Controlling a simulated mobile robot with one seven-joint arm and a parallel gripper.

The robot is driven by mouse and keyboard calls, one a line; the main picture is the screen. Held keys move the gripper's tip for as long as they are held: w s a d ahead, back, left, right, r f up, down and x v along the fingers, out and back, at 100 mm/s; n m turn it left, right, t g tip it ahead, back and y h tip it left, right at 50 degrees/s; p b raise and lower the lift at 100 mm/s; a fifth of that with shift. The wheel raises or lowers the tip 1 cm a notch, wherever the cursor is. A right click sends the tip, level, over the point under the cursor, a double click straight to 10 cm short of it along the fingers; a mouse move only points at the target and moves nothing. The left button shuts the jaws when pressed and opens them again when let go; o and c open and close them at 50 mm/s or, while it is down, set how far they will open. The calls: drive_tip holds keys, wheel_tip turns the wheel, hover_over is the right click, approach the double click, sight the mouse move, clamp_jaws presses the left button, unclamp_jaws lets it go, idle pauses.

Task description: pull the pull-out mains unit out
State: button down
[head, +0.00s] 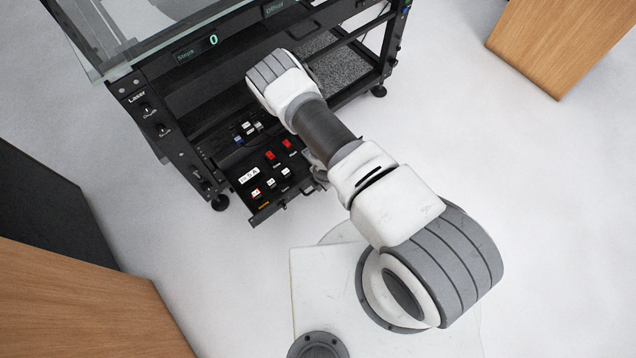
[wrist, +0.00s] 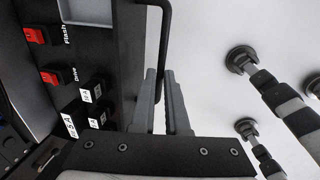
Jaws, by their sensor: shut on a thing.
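The pull-out mains unit (head: 262,183) is a black drawer low in the turntable's frame, with red switches and small white-labelled sockets on top. It juts out of the frame toward my base. In the wrist view its panel (wrist: 112,60) fills the left, with red switches marked Flash and Drive. A thin black bar handle (wrist: 166,25) runs along its front edge. My gripper (wrist: 165,100) has its two grey fingers shut on this handle, one on each side. In the head view my arm covers most of the gripper and the handle.
The turntable's black frame (head: 185,150) stands behind the unit, with a glass-edged top (head: 85,45) and a foot (head: 220,202) close to the unit. Wooden-sided cabinets stand at the lower left (head: 75,300) and upper right (head: 560,45). The pale floor (head: 215,260) before the unit is clear.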

drive_tip(key=c, duration=0.9)
unclamp_jaws()
drive_tip(key=s+r+p, duration=0.1)
drive_tip(key=r, duration=0.4)
drive_tip(key=d+r+p, duration=0.1)
drive_tip(key=r+p, duration=0.1)
drive_tip(key=r, duration=0.4)
drive_tip(key=s+d+r+p, duration=0.1)
drive_tip(key=r+p, duration=0.1)
drive_tip(key=r, duration=0.4)
drive_tip(key=shift+s, duration=0.35)
